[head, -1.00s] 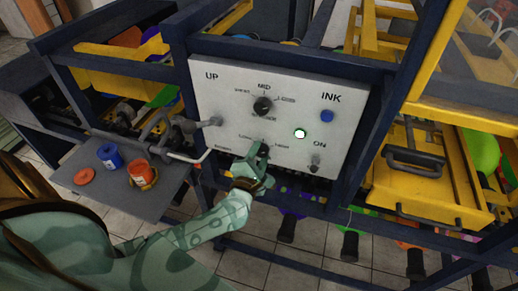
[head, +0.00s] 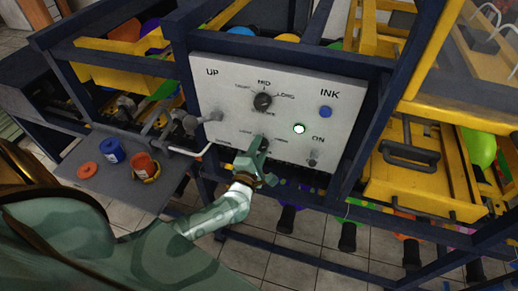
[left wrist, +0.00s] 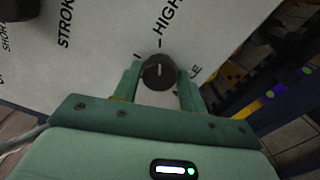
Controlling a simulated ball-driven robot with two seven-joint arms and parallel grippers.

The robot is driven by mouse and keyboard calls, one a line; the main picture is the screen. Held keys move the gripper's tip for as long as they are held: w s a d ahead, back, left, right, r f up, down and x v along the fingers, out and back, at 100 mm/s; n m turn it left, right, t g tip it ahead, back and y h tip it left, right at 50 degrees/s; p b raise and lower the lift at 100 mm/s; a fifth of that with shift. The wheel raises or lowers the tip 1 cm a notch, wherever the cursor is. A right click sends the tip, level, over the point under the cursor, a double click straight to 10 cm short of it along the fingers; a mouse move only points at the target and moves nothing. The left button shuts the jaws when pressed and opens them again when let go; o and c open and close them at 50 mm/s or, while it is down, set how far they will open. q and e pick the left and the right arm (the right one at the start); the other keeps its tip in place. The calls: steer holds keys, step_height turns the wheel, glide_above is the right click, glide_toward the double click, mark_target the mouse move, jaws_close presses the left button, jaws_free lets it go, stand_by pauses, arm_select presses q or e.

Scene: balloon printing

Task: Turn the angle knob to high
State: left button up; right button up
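The angle knob (left wrist: 158,72) is a small dark round knob on the white control panel (head: 222,93). In the left wrist view its pale indicator mark points up, roughly toward the tick beside the word HIGH. In the head view my left gripper (head: 262,160) is at the panel's lower middle and partly hides the knob and its lettering. In the left wrist view the two green fingers (left wrist: 158,82) stand on either side of the knob, spread apart. Whether they touch it is hard to see. My right gripper is not in view.
Above is another dark knob (head: 262,101) with MID and LONG marks. The panel also has a blue button (head: 325,112), a lit button (head: 299,128), an ON switch (head: 313,157) and an UP lever (head: 211,117). A grey shelf (head: 118,184) holds cups at left.

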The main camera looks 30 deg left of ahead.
arm_select(q)
steer(key=shift+o, duration=1.2)
steer(key=b+v, duration=0.2)
steer(key=v, duration=1.4)
steer(key=shift+d, duration=0.2)
steer(key=shift+s, duration=0.1)
